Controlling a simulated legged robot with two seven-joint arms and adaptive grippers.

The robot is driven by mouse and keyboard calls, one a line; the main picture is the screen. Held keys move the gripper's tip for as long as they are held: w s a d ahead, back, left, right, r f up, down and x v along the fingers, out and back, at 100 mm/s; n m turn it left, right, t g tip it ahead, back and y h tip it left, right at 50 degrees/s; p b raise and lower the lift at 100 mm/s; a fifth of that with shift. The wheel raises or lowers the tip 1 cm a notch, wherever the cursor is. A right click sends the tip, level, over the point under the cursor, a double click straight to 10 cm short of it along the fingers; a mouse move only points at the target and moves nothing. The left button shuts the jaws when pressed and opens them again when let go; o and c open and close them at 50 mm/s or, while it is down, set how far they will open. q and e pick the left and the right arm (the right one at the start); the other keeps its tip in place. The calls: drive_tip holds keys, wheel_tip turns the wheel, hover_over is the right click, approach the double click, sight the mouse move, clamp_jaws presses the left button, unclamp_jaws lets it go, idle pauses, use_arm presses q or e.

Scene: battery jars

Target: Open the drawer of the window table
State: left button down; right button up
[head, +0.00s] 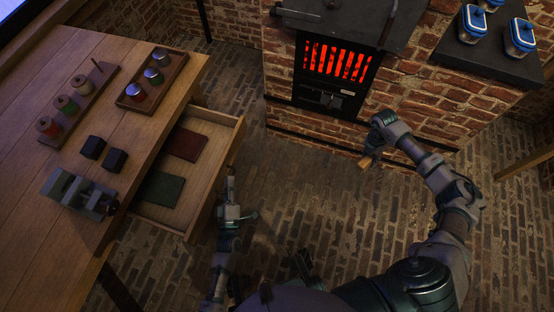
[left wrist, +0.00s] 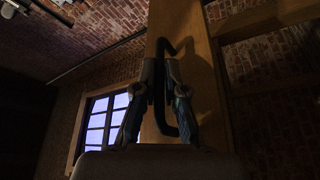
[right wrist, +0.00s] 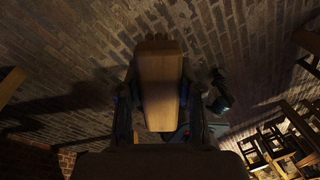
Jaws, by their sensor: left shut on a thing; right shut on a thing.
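The window table (head: 35,140) stands at the left of the head view. Its drawer (head: 229,130) is pulled out, with a dark red flat piece (head: 187,145) and a dark green one (head: 164,188) inside. My left gripper (head: 231,180) is at the drawer front. In the left wrist view its fingers are shut on the black bar handle (left wrist: 159,85) of the wooden drawer front (left wrist: 193,65). My right gripper (head: 370,154) is away from the table, before the brick stove. It is shut on a wooden piece (right wrist: 158,90), seen in the right wrist view.
On the table are a rack of spools (head: 46,127), a tray of small jars (head: 125,103), two dark blocks (head: 93,147) and a grey device (head: 66,190). A brick stove with a glowing grate (head: 338,61) stands at the back. Brick floor (head: 330,220) lies between.

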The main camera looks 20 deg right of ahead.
drive_tip(key=shift+d+r, duration=0.1)
drive_tip(key=shift+r, duration=0.3)
drive_tip(key=shift+w, duration=0.1)
use_arm(q)
drive_tip(key=s+d, duration=0.6)
drive_tip(key=d, duration=0.1)
drive_tip(key=shift+s+d+f, duration=0.15)
drive_tip(key=shift+d+f, duration=0.15)
drive_tip(key=shift+d, duration=0.1)
drive_tip(key=c, duration=1.5)
unclamp_jaws()
drive_tip(key=shift+a, duration=0.1)
drive_tip(key=shift+r, duration=0.2)
use_arm(e)
drive_tip(key=shift+r, duration=0.1)
use_arm(q)
drive_tip(key=v, duration=1.2)
drive_tip(key=shift+p, duration=0.3)
